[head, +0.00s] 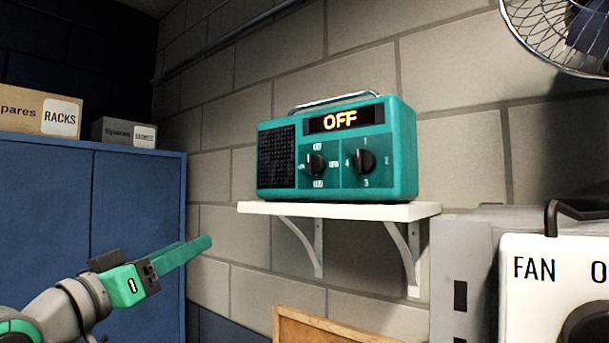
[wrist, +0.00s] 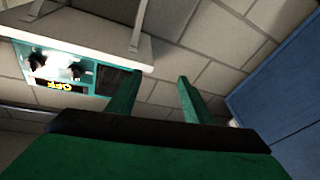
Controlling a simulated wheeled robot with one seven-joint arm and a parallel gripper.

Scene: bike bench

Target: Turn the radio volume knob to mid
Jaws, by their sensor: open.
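A teal radio (head: 336,150) stands upright on a white wall shelf in the head view, and its display (head: 341,119) reads OFF. Its left dial, the volume knob (head: 315,163), is black, with small word labels around it; the bottom one seems to read MID. The knob's pointer looks roughly upright, toward the top label. The right knob (head: 363,161) has numbers 1 to 4 around it. My gripper (head: 206,243) is open and empty, left of and below the radio, apart from it. In the wrist view the radio (wrist: 105,80) appears upside down at the left, with glare over its knobs.
The white shelf (head: 270,208) has two brackets below it. A blue cabinet (head: 60,200) with boxes stands at the left. A wire fan (head: 560,30) is at upper right, above a white FAN control panel (head: 530,300). The space before the radio looks clear.

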